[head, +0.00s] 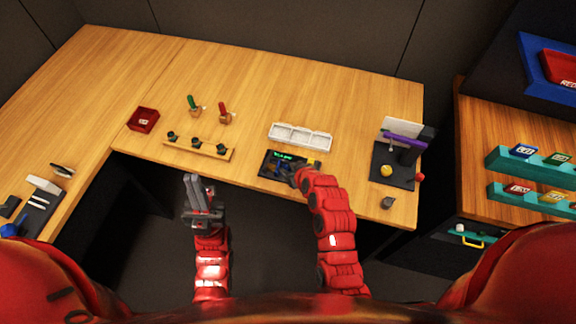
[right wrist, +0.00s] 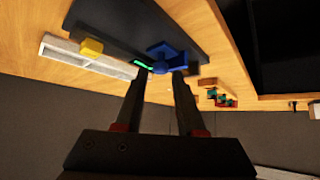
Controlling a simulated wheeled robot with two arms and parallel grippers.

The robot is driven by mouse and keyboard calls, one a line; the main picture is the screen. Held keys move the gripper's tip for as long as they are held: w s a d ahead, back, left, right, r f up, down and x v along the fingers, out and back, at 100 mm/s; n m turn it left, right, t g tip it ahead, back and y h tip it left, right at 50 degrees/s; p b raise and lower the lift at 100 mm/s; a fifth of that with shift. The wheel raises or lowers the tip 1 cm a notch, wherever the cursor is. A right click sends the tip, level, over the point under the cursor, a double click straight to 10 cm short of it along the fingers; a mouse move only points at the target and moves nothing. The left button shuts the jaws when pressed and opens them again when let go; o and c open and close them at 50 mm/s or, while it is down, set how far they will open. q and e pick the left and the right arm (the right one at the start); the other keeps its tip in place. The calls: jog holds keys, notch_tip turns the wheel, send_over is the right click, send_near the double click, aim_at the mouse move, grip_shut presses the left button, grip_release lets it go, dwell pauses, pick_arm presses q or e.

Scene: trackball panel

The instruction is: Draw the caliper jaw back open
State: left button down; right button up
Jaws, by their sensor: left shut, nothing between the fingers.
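A dark panel (head: 267,161) with a green readout lies near the desk's front edge. It carries a blue piece (right wrist: 166,54) and a yellow block (right wrist: 91,47). I cannot tell for sure which part is the caliper jaw; the blue piece looks like a movable part. My right gripper (right wrist: 161,72) points at the blue piece, its two fingers apart with the tips close to it. I cannot tell whether they touch it. In the head view my right wrist partly covers the panel. My left gripper (head: 202,188) is shut and empty, in front of the desk edge.
A white tray (head: 301,136) stands behind the panel. A wooden strip with dark knobs (head: 197,146) and a red box (head: 143,119) are to the left. A dark stand with a purple bar (head: 402,141) is to the right. Bare desk (head: 345,165) lies between.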

jog(key=shift+x, duration=0.75)
grip_shut()
dwell(1.0)
